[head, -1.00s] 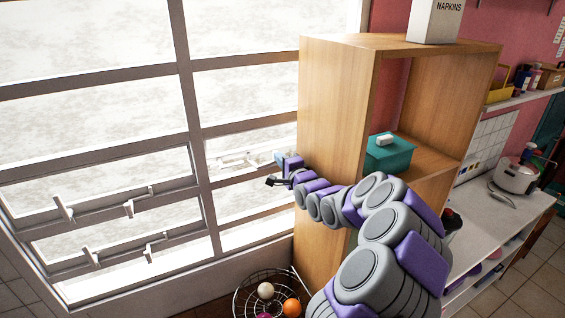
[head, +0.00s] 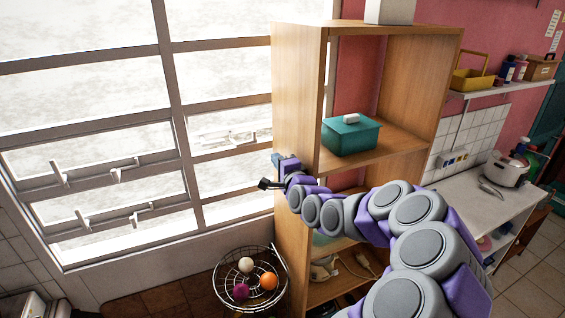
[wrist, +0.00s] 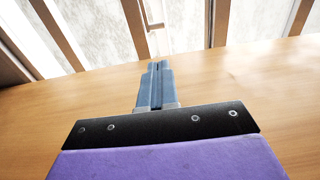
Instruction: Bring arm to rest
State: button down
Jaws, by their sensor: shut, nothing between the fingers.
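My gripper (head: 268,184) is at the end of my grey and purple arm, in front of the left side panel of the wooden shelf (head: 296,110) in the head view. In the wrist view my gripper (wrist: 156,68) has its two blue-grey fingers together with nothing between them. The wooden side panel fills much of the wrist view behind it, with the window beyond. I cannot tell how small the gap to the panel is. My arm covers part of the lower shelf.
A teal box (head: 350,136) with a white item on top stands on a shelf board. A wire basket (head: 222,296) with several balls is below the gripper. Window bars (head: 170,90) are at left. A counter with a rice cooker (head: 507,171) is at right.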

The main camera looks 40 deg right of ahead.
jog(key=shift+s+a, duration=0.15)
jog(key=shift+s, duration=0.25)
jog(key=shift+a, duration=0.1)
jog(key=s+a+f+n+g+y+b, duration=0.2)
jog(key=s+a+f+n+g, duration=0.15)
jog(key=a, duration=0.45)
jog(key=s+a+f+n+g+y+b, duration=0.2)
jog(key=s+a+f+n, duration=0.15)
jog(key=a, duration=0.45)
jog(key=s+a+f+n+g+y+b, duration=0.1)
jog(key=s+a+f+n+g+y, duration=0.15)
jog(key=a+f+n, duration=0.4)
jog(key=s+a+f+n+g+b, duration=0.2)
jog(key=s+g, duration=0.1)
jog(key=s, duration=0.8)
jog(key=s+a+f+n+g+h+b, duration=0.1)
jog(key=s+a+f+n+g, duration=0.1)
jog(key=s, duration=0.9)
jog(key=s+a+f+n+g+h+b, duration=0.1)
jog(key=s+a+f+n+g+b, duration=0.1)
jog(key=s+g, duration=0.4)
jog(key=s+a+n, duration=0.1)
jog(key=s+a, duration=0.1)
jog(key=s, duration=0.3)
jog(key=shift+s+a+f+b, duration=0.2)
jog(key=shift+a+f+b, duration=0.05)
jog(key=shift+f+b, duration=0.1)
jog(key=shift+a+h, duration=0.1)
jog(key=shift+h, duration=0.15)
